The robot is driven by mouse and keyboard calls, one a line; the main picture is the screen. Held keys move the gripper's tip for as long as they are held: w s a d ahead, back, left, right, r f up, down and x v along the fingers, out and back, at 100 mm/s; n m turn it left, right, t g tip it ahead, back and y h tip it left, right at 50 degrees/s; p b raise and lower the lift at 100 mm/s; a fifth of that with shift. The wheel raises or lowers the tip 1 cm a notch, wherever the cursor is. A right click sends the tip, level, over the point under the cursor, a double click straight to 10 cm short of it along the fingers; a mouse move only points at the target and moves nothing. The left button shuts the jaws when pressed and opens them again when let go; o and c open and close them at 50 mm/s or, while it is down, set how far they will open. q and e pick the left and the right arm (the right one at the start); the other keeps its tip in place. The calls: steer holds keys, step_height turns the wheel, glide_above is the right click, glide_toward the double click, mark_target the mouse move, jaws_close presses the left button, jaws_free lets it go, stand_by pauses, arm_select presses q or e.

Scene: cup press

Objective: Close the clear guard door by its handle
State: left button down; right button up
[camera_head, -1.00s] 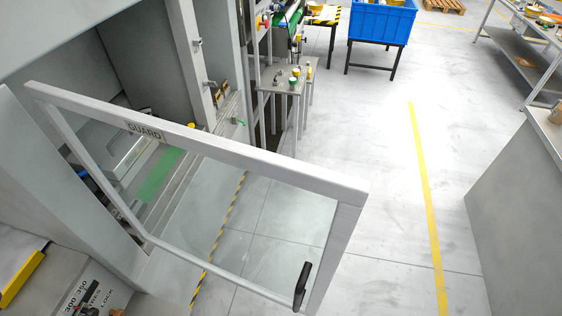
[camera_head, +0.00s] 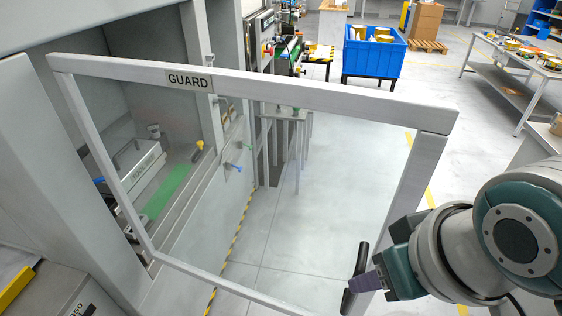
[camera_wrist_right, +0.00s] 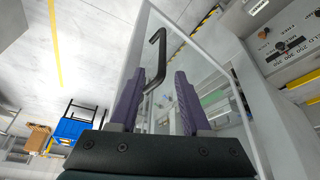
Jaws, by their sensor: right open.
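The clear guard door (camera_head: 315,97) has a light grey frame and a GUARD label, and it stands swung open from the press. Its black handle (camera_head: 356,279) is on the frame's free side, low in the head view. My right gripper (camera_head: 368,283) is at the handle, its purple fingers partly hidden in the head view. In the right wrist view the handle (camera_wrist_right: 157,58) shows between and beyond the two spread fingers of the right gripper (camera_wrist_right: 159,75). The fingers are open; I cannot tell whether they touch the handle. My left gripper is not in view.
The press opening (camera_head: 150,110) lies behind the door at left, with a green strip (camera_head: 168,190) inside. A workbench (camera_head: 515,75) is at the right.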

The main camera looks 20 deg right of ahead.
steer(key=x, duration=1.1)
steer(key=shift+w+a+b, duration=0.1)
steer(key=shift+a+b, duration=0.05)
steer(key=shift+b, duration=0.25)
steer(key=shift+r, duration=0.1)
jaws_close()
stand_by(0.8)
